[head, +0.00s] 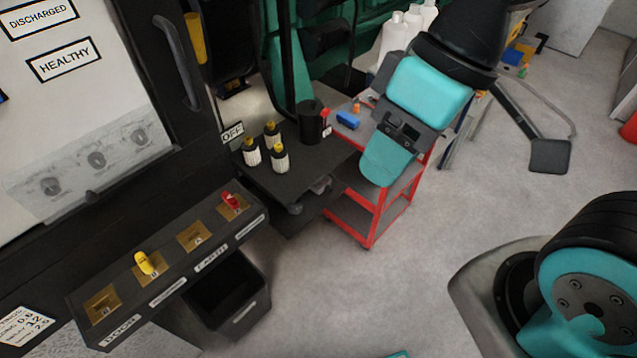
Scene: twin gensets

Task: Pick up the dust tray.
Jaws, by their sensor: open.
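No thing is plainly marked as the dust tray. A black open-topped bin (258,303) hangs or stands under the sloping key panel at lower left; the small label on its front is too small to read, and I cannot tell whether it is the tray. My gripper (386,165), teal with a black bracket, is at upper centre right, in front of the red cart. It points down, seen from behind, and its fingertips do not show apart. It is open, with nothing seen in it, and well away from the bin.
A black shelf (308,158) carries several yellow-capped bottles and a black canister (311,122). Its near end juts out beside the red cart (365,236). The sloping key panel (173,265) holds yellow and red keys above the bin. The grey floor in the middle is clear.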

